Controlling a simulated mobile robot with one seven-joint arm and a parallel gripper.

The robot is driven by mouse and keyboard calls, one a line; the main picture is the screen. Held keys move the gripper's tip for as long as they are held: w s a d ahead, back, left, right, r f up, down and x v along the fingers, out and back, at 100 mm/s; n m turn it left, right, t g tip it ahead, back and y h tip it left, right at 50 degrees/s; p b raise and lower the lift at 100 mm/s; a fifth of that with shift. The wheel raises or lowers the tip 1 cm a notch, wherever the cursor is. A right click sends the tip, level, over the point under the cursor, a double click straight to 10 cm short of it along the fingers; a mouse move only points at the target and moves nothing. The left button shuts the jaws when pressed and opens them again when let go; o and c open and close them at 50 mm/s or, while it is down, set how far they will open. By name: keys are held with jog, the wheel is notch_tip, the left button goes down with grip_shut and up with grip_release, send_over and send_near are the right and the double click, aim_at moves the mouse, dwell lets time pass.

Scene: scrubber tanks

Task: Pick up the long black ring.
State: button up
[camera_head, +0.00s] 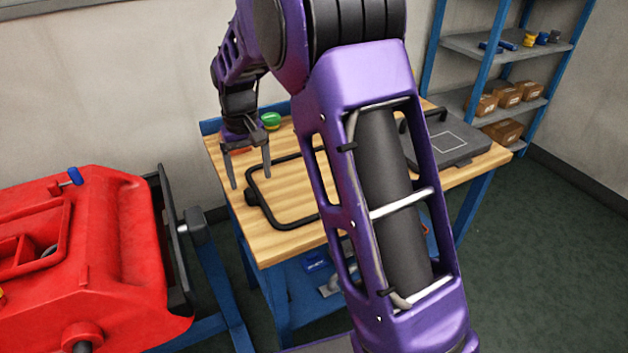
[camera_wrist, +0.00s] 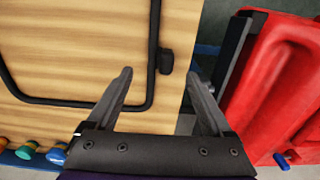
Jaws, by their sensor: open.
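The long black ring (camera_head: 298,224) is a thin, rounded rectangular loop lying flat on the wooden workbench (camera_head: 262,243). My arm hides its right part in the head view. A small dark block sits on its near left side. In the wrist view one side of the ring (camera_wrist: 153,60), with that block, shows between the two fingers, and another side runs off to the left. My gripper (camera_head: 250,182) points down at the bench's left end, by the ring's left side. In the wrist view my gripper (camera_wrist: 160,73) is open, with nothing held; its height above the bench is unclear.
A red tank (camera_head: 110,265) stands left of the bench, beyond a gap. A green-topped object (camera_head: 270,121) and a red item lie at the bench's back left. A flat dark case (camera_head: 455,146) lies right. A blue shelf rack (camera_head: 510,60) stands behind, right.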

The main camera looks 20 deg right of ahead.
aim_at(253, 191)
jog(key=f+b, duration=0.1)
jog(key=f, duration=0.4)
jog(key=shift+s+f, duration=0.1)
jog(key=shift+s, duration=0.1)
jog(key=shift+c, duration=0.3)
grip_shut()
